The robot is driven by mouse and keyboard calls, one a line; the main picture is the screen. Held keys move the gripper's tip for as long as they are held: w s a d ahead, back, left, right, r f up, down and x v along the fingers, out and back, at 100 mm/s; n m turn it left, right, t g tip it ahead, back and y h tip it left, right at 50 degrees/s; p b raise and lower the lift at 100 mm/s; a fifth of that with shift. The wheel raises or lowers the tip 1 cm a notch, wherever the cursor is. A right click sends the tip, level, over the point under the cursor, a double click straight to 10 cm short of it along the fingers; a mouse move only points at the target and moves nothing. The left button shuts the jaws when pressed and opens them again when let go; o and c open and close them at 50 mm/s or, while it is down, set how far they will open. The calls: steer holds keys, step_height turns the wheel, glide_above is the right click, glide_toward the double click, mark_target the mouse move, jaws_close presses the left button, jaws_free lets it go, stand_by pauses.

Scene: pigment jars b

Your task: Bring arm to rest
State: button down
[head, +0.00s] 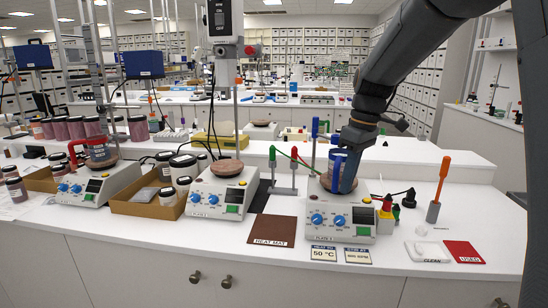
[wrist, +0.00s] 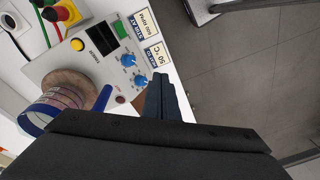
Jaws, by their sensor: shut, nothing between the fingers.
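My arm reaches in from the upper right in the head view, and its dark end (head: 358,136) is above the right-hand hotplate (head: 340,222). In the wrist view my gripper (wrist: 161,82) has its fingers together, with nothing between them. It is over the front side of that hotplate, near the counter edge. A clear vessel with a blue band (head: 342,172) stands on the plate's round top; it also shows in the wrist view (wrist: 42,112), apart from the fingertips. My arm partly hides the vessel's top in the head view.
A brown heat mat (head: 273,230) lies beside the right-hand hotplate. An orange-handled tool (head: 443,178), a white clean pad (head: 427,251) and a red used pad (head: 464,252) are at right.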

steer(key=s+f+m, duration=0.5)
steer(key=s+f, duration=0.2)
steer(key=s, duration=0.3)
steer(key=s+f+m+t+h, duration=0.1)
steer(key=s+f+m, duration=0.4)
steer(key=s+f, duration=0.3)
steer(key=s, duration=0.3)
steer(key=shift+s+d+f+h, duration=0.2)
steer(key=shift+s+d+h, duration=0.1)
